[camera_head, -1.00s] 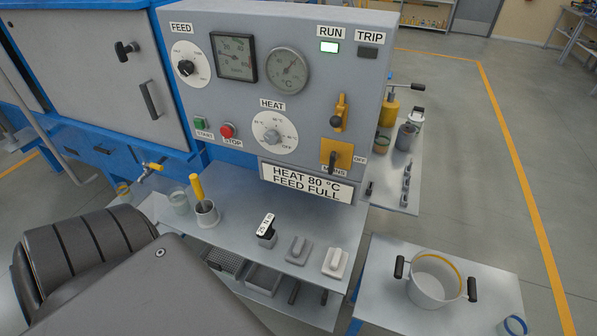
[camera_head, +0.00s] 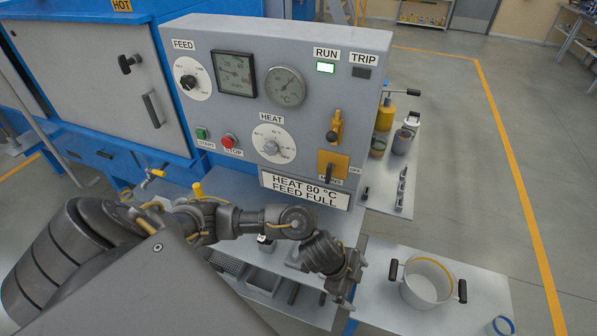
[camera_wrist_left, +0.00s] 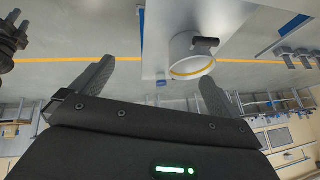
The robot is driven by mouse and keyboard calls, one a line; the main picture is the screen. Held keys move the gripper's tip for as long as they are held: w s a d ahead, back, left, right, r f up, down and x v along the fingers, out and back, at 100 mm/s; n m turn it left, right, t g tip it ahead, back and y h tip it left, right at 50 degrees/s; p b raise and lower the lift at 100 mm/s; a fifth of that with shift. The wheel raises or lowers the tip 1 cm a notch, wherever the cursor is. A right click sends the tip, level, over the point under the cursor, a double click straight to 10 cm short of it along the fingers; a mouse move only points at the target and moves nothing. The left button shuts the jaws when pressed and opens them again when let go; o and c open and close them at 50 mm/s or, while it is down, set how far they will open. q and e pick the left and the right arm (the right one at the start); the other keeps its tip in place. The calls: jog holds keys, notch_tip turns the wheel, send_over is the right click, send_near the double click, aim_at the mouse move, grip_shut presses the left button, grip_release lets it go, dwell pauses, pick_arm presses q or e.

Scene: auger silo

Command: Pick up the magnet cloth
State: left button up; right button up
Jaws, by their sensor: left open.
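I cannot pick out the magnet cloth for certain. Two small handled blocks, one grey and one white, stood on the bench shelf (camera_head: 230,242) below the control panel. Now my left arm covers most of that spot, and only part of the grey block (camera_head: 292,260) seems to show. My left gripper (camera_head: 350,288) hangs over the shelf's right end, near the gap to the side table. In the left wrist view the gripper (camera_wrist_left: 155,78) is open, with nothing between its fingers. My right gripper is not in view.
A white pot (camera_head: 427,284) with black handles stands on the right side table (camera_head: 380,262); it also shows in the left wrist view (camera_wrist_left: 190,58). The control panel (camera_head: 225,125) rises behind my arm. Open floor lies right.

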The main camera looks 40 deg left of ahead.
pick_arm(q)
jog(key=w+a+g+y, duration=0.2)
jog(key=a+y, duration=0.1)
jog(key=a, duration=0.8)
jog(key=n+g+y, duration=0.1)
jog(key=g+y, duration=0.1)
send_near(298, 248)
jog(key=shift+s+f, duration=0.25)
jog(key=shift+s, duration=0.05)
notch_tip(298, 248, down, 5)
jog(key=shift+f+b, duration=0.2)
jog(key=shift+b, duration=0.75)
jog(key=shift+w+f+p, duration=0.15)
jog(key=shift+f, duration=1.2)
jog(key=shift+w+f+p, duration=0.1)
jog(key=shift+f+p, duration=0.05)
jog(key=shift+f, duration=1.2)
jog(key=shift+c, duration=0.3)
jog(key=c, duration=0.9)
jog(key=shift+o, duration=0.2)
jog(key=shift+r, duration=0.1)
